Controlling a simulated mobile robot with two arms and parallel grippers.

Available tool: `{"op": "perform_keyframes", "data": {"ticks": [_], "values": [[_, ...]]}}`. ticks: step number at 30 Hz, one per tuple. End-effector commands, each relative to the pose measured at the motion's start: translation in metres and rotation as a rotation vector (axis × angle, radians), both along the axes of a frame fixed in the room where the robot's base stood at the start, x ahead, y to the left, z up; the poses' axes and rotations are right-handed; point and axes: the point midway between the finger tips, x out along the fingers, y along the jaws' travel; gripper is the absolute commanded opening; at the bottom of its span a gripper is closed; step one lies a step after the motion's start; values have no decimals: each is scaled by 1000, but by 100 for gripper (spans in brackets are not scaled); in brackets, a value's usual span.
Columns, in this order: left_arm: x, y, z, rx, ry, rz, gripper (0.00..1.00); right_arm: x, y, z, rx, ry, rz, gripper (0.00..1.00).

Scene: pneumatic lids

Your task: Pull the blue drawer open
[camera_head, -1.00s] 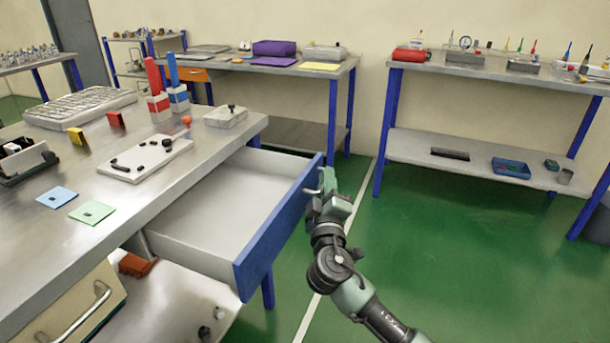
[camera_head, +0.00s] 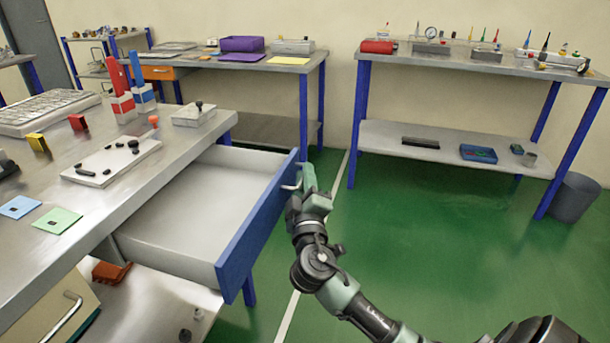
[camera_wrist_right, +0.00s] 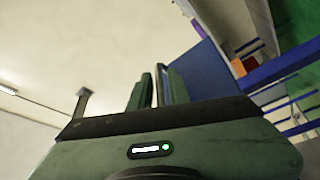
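The blue drawer front (camera_head: 258,228) stands well out from under the workbench (camera_head: 60,262), and the drawer's pale inside (camera_head: 200,205) shows empty. Its metal handle (camera_head: 291,186) is on the outer face, near the far end. My right gripper (camera_head: 306,179) is at this handle, on the outer side of the front. In the right wrist view its two green fingers (camera_wrist_right: 160,90) stand close on either side of the thin pale handle (camera_wrist_right: 161,80), with the blue front (camera_wrist_right: 205,72) beside them. It looks shut on the handle. My left gripper is not in view.
The bench top holds a white plate (camera_head: 112,162), a blue card (camera_head: 19,207), a green card (camera_head: 57,220) and red and blue upright parts. A second bench (camera_head: 460,68) stands at the back right. Green floor (camera_head: 420,235) is clear right of the drawer.

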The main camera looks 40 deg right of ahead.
Motion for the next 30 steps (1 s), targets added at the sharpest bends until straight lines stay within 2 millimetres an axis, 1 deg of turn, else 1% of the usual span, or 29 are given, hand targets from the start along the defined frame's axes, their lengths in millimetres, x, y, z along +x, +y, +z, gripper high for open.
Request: {"op": "perform_keyframes", "data": {"ticks": [4,9,13,17,30], "values": [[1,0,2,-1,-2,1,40,-21,13,-8,4,3,1,18],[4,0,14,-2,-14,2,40,-44,27,-14,4,3,1,18],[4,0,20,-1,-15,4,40,-55,34,-16,2,3,0,18],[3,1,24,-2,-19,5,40,-59,36,-16,0,2,-1,18],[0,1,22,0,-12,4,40,-59,36,-15,0,1,-2,18]]}}
